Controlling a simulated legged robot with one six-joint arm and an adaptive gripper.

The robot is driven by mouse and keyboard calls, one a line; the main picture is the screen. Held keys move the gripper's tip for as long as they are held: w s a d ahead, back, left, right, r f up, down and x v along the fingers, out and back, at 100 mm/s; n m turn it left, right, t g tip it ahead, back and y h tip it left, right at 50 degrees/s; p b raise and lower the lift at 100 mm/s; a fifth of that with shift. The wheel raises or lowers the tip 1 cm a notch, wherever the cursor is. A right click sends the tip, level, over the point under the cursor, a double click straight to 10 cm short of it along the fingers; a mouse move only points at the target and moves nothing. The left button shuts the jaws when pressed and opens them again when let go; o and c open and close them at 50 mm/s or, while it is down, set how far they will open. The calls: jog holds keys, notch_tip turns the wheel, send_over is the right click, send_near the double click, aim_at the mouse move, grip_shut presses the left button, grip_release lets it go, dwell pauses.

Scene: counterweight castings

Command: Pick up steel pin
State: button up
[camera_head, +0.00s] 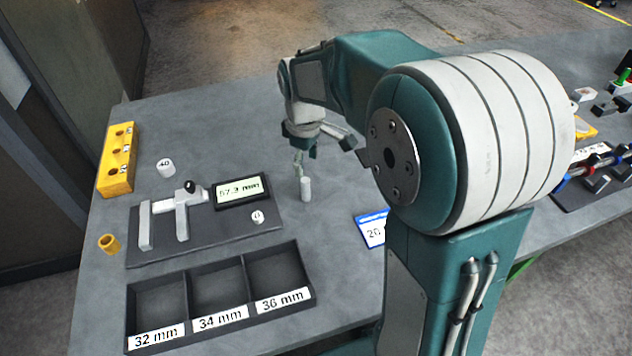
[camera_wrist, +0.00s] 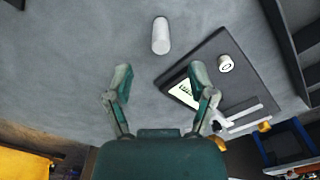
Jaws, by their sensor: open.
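The steel pin (camera_head: 306,189) is a small pale grey cylinder standing upright on the grey table, right of the measuring fixture. In the wrist view the pin (camera_wrist: 161,36) lies beyond the fingertips, between their lines and apart from both. My gripper (camera_head: 300,160) hangs just above and behind the pin in the head view. In the wrist view my gripper (camera_wrist: 160,74) has its two fingers spread wide with nothing between them.
A caliper-like gauge (camera_head: 180,208) with a display (camera_head: 240,191) sits on a dark plate. White cylinders marked 40 (camera_head: 166,168) and 0 (camera_head: 257,217) stand nearby. A three-bin tray (camera_head: 238,323) is in front. A yellow block (camera_head: 117,160) and a brass bushing (camera_head: 109,243) are left. A blue-edged card (camera_head: 370,230) lies right.

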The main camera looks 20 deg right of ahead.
aim_at(307, 190)
jog(key=f, duration=0.1)
jog(key=a+f, duration=0.1)
jog(key=f, duration=0.1)
jog(key=shift+a+f, duration=0.1)
jog(key=shift+a, duration=0.2)
jog(key=d+f, duration=0.2)
jog(key=f, duration=0.1)
jog(key=shift+d+f, duration=0.2)
jog(key=shift+f, duration=0.1)
jog(key=f, duration=0.1)
jog(key=a+f, duration=0.1)
jog(key=shift+w+f, duration=0.15)
jog(key=shift+f, duration=0.2)
jog(key=shift+a, duration=0.45)
jog(key=shift+d, duration=0.25)
jog(key=c, duration=0.7)
jog(key=shift+d, duration=0.25)
grip_shut()
jog(key=shift+d, duration=0.1)
